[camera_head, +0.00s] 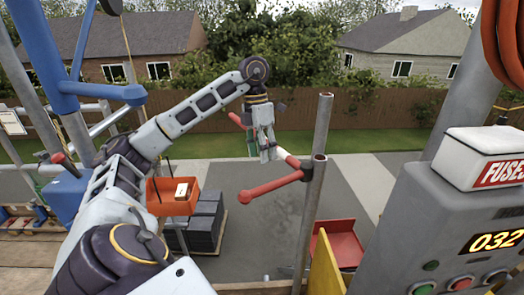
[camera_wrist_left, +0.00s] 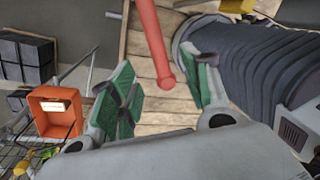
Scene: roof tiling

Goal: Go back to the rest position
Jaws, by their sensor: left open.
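My left arm comes in from the left in the head view, bends at a high elbow and hangs its gripper (camera_head: 265,145) downward in front of the fence and lawn. In the left wrist view the two green-padded fingers of this gripper (camera_wrist_left: 165,98) stand wide apart. No object is held between them. The red end of a pole (camera_wrist_left: 165,80) shows in the gap in that view, beyond the fingers; I cannot tell how far off it is. My right gripper is not in view.
A red-capped rail (camera_head: 270,188) and a metal post (camera_head: 316,190) stand close by the left gripper. An orange bin (camera_head: 173,205) sits near dark stacked blocks (camera_head: 205,222). A grey control box (camera_head: 440,230) with a fuse box (camera_head: 485,158) fills the right. A blue frame (camera_head: 40,60) stands at left.

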